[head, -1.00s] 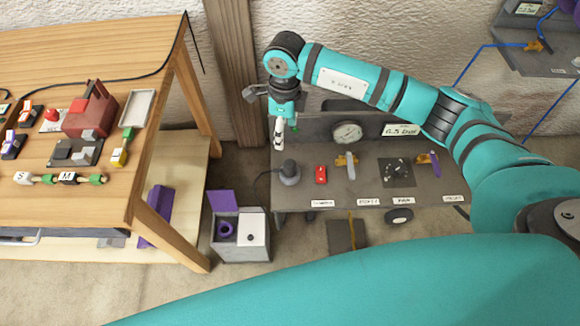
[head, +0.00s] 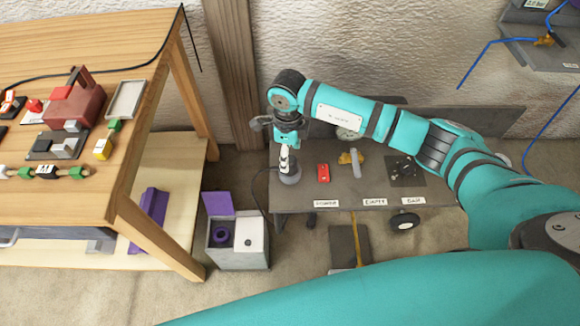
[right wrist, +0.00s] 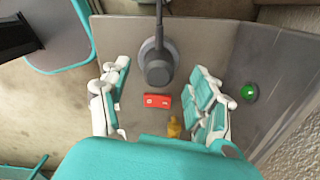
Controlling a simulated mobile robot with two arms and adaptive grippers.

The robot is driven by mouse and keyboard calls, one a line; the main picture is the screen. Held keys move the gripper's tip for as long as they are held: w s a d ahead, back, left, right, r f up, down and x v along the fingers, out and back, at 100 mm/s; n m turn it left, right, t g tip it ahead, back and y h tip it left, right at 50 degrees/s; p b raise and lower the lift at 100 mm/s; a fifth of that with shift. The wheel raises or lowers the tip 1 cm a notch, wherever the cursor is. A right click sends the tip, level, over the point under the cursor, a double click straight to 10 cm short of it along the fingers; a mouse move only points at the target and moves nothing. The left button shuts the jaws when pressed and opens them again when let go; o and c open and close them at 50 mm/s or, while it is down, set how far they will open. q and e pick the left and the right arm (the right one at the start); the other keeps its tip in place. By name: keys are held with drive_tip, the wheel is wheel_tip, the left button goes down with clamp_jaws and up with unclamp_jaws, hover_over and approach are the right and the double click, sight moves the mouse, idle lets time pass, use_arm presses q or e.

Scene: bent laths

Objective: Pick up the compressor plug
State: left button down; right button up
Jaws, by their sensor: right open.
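The compressor plug (head: 290,177) is a dark grey, rounded piece on the left end of the grey panel, with a black cable running from it. It also shows in the right wrist view (right wrist: 157,66), where the cable leads up out of the picture. My right gripper (head: 287,160) hangs over the plug and hides its top in the head view. In the right wrist view its two white and teal fingers (right wrist: 160,90) are spread wide, with the plug showing between and a little above them; I see no contact. My left gripper is out of view.
A red switch (head: 323,173) and a yellow valve (head: 351,158) sit right of the plug on the panel (head: 300,197). A grey bin (head: 238,240) with a purple lid stands at front left. The wooden workbench (head: 130,180) is further left.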

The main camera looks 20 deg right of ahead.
sight(290, 159)
drive_tip(key=f, duration=0.1)
drive_tip(key=f+b, duration=0.2)
drive_tip(key=f, duration=0.1)
drive_tip(key=shift+s+d+f, duration=0.1)
drive_tip(key=shift+s+d, duration=0.1)
drive_tip(key=shift+d, duration=0.05)
drive_tip(key=shift+c, duration=0.2)
drive_tip(key=c, duration=1.2)
